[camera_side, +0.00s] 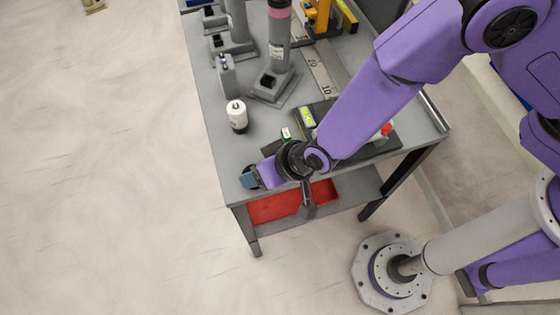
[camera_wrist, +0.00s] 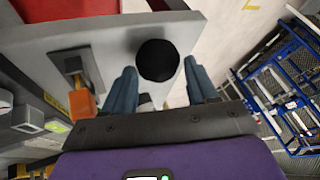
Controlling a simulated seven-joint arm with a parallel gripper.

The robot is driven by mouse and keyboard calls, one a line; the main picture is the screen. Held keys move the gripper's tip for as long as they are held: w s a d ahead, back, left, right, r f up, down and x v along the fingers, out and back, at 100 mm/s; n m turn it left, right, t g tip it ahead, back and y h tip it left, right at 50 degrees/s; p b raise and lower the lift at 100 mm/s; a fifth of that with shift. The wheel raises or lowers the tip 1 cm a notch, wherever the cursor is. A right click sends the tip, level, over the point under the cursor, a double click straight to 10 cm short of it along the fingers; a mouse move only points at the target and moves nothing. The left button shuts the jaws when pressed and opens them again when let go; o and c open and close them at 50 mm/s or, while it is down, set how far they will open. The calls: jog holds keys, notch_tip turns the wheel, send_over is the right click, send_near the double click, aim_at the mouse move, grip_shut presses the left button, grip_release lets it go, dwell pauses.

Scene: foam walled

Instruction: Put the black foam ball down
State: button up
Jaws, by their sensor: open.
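The black foam ball (camera_wrist: 157,60) shows in the wrist view as a dark round shape between the tips of my two blue fingers. My gripper (camera_wrist: 160,68) is open, with gaps visible between the ball and both fingers. Behind the ball is the light grey tabletop (camera_wrist: 112,46), close to its edge. In the side view my gripper (camera_side: 250,178) is low at the front left corner of the grey table (camera_side: 215,130). The ball cannot be made out there. I cannot tell exactly how the ball touches the surface.
A white bottle (camera_side: 237,115) and grey stands (camera_side: 275,75) are farther back on the table. A red tray (camera_side: 275,207) is on the lower shelf. In the wrist view an orange-handled item (camera_wrist: 82,103) is left of my fingers. Blue metal racks (camera_wrist: 285,85) stand at right beyond the floor.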

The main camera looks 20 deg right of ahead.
jog(key=v, duration=1)
jog(key=shift+r, duration=0.15)
jog(key=s+d+r+n+g+h, duration=0.1)
jog(key=s+d+r+n, duration=0.1)
jog(key=d, duration=1)
jog(key=s+d+r+n+g+h, duration=0.1)
jog(key=d+r, duration=0.5)
jog(key=d, duration=0.7)
jog(key=s+d+r+n+g+h, duration=0.2)
jog(key=s+d+r+n, duration=0.2)
jog(key=d, duration=0.9)
jog(key=shift+s+d+r+n+h, duration=0.2)
jog(key=shift+s+r+n+h, duration=0.35)
jog(key=shift+n, duration=0.55)
jog(key=shift+s+f, duration=0.1)
jog(key=shift+f, duration=0.1)
